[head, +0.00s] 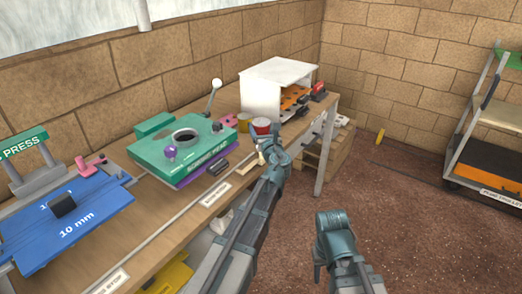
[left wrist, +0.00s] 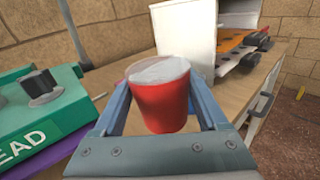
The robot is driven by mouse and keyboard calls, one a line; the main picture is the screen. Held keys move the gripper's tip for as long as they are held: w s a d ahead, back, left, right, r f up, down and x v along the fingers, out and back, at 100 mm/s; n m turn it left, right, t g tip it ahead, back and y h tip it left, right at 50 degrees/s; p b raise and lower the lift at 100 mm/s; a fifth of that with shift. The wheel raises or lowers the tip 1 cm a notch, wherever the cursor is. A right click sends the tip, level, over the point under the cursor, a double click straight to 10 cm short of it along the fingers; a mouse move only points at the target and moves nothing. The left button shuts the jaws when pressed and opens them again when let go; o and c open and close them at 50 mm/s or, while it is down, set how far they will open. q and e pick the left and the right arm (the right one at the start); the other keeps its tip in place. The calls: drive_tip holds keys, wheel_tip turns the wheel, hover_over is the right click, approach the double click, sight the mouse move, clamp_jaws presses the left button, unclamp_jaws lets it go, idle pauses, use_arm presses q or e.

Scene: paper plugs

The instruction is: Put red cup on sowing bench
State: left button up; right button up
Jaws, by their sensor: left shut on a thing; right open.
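The red cup (head: 262,124) is small in the head view, over the wooden bench (head: 160,206) near its far end. In the left wrist view the cup (left wrist: 160,98) is upright between the two fingers, with a pale grey top surface. My left gripper (head: 268,146) is shut on it. I cannot tell whether the cup's base touches the bench top (left wrist: 240,76). My right gripper (head: 333,218) is open and empty, low over the brown floor in front of the bench.
A white open box (head: 268,88) with orange trays is behind. A trolley (head: 486,150) stands right.

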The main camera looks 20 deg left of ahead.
use_arm(q)
drive_tip(key=shift+f+b, duration=2.35)
drive_tip(key=shift+f, duration=0.6)
drive_tip(key=shift+f+b, duration=0.3)
drive_tip(key=o, duration=1.3)
drive_tip(key=shift+r, duration=0.1)
drive_tip(key=shift+c, duration=0.2)
drive_tip(key=shift+r, duration=0.1)
drive_tip(key=shift+r+p, duration=0.25)
drive_tip(key=shift+p, duration=0.25)
drive_tip(key=v, duration=1.2)
drive_tip(key=shift+f, duration=0.15)
